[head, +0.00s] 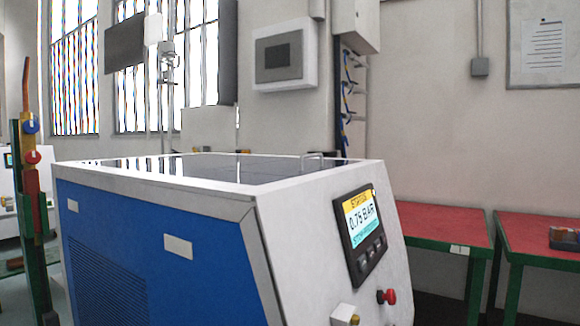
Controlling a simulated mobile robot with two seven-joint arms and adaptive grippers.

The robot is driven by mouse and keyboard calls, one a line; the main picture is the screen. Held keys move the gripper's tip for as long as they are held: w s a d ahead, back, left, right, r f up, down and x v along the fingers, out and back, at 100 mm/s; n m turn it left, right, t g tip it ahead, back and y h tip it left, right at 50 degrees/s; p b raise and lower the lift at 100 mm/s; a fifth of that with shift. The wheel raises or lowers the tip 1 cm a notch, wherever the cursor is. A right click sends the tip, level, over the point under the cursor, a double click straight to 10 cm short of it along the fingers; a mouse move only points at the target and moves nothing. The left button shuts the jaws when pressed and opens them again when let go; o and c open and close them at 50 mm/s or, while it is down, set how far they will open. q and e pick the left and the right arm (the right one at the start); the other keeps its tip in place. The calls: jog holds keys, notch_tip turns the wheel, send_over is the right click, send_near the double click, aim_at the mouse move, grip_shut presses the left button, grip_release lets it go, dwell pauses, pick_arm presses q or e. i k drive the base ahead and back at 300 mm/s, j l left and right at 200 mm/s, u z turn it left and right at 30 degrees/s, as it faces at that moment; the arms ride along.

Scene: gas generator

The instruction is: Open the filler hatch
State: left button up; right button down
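The gas generator (215,225) fills the middle of the head view, with blue side panels and a white front and top frame. A dark glossy panel (215,168) lies in its top, flat and level with the white frame. A small metal handle (312,157) stands at the panel's right part. I cannot tell for sure which part is the filler hatch. The front display (361,226) reads 0.75 BAR. Neither of my grippers is in view.
Red tables with green legs stand at the right, one nearer (445,228) and one at the edge (545,232). A green post (32,220) with coloured knobs stands at the left. A grey wall box (284,57) hangs behind the generator.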

aim_at(290, 169)
jog(key=i+j+z, duration=0.15)
jog(key=j, duration=0.2)
jog(key=i+j+z, duration=0.1)
jog(key=j, duration=0.25)
jog(key=i+j+z, duration=0.15)
jog(key=j, duration=0.25)
jog(key=i+j+z, duration=0.1)
jog(key=z, duration=0.35)
